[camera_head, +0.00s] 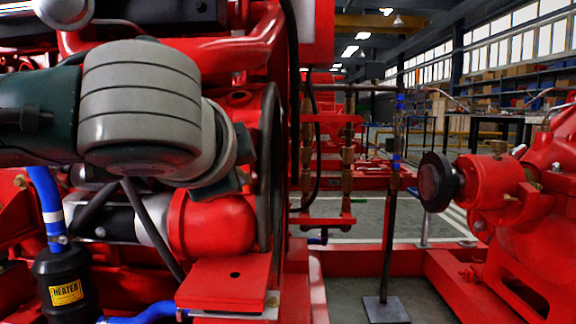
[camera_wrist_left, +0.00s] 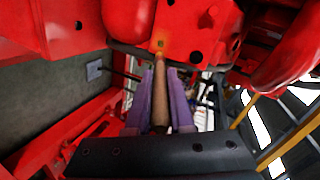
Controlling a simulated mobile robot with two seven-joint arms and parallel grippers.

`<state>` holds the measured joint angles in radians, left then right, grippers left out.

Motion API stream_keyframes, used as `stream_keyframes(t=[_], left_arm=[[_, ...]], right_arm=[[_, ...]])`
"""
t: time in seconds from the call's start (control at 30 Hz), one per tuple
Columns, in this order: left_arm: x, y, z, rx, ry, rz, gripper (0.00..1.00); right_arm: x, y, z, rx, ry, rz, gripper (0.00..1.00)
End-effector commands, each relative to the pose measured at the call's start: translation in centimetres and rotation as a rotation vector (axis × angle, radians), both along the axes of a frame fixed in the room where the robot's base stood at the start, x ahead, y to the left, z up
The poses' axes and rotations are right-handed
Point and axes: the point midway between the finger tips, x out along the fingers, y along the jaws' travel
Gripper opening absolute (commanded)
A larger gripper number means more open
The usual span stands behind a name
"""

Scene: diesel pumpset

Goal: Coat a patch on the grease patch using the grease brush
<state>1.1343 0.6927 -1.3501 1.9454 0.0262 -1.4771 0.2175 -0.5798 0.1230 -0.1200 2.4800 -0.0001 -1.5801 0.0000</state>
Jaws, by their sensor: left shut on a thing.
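In the left wrist view my left gripper (camera_wrist_left: 160,100) has purple fingers shut on the brown wooden handle of the grease brush (camera_wrist_left: 160,95). The brush points away from the gripper, toward a red block (camera_wrist_left: 178,32) on the machine. My right gripper is in neither view.
Red engine parts crowd around my left arm. A black heater canister (camera_head: 65,285) with blue hoses stands below it. A red bracket (camera_head: 228,284) lies below to the right. A red pump (camera_head: 535,200) with a black shaft end is at the right. Grey floor shows between them.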

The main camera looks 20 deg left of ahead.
Motion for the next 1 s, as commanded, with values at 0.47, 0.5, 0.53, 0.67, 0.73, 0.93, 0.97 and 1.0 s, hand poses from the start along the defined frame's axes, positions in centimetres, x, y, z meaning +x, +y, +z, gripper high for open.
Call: stream_keyframes(t=[0.47, 0.5, 0.53, 0.67, 0.73, 0.93, 0.97, 1.0], left_arm=[[-0.5, 2.8, 0.1, 0.001, 0.001, 0.004, 0.0], [-0.5, 3.1, 0.1, 0.002, 0.0, 0.004, 0.0], [-0.6, 3.3, 0.1, 0.002, 0.0, 0.004, 0.0], [-0.6, 3.7, 0.1, 0.001, -0.001, 0.002, 0.0], [-0.7, 4.0, 0.1, 0.002, -0.001, 0.004, 0.0], [-1.2, 5.7, 0.2, 0.003, 0.0, 0.006, 0.0], [-1.3, 6.0, 0.2, 0.003, -0.001, 0.005, 0.0], [-1.4, 6.3, 0.1, 0.003, -0.001, 0.005, 0.0]], right_arm=[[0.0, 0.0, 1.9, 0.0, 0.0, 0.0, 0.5], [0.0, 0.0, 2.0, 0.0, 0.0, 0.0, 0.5], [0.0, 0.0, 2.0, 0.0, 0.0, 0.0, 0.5], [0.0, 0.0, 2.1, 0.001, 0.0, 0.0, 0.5], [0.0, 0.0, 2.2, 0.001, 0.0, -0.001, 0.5], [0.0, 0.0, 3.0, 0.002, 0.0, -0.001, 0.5], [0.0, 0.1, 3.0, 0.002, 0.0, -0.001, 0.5], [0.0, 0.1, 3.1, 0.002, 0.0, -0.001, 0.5]])
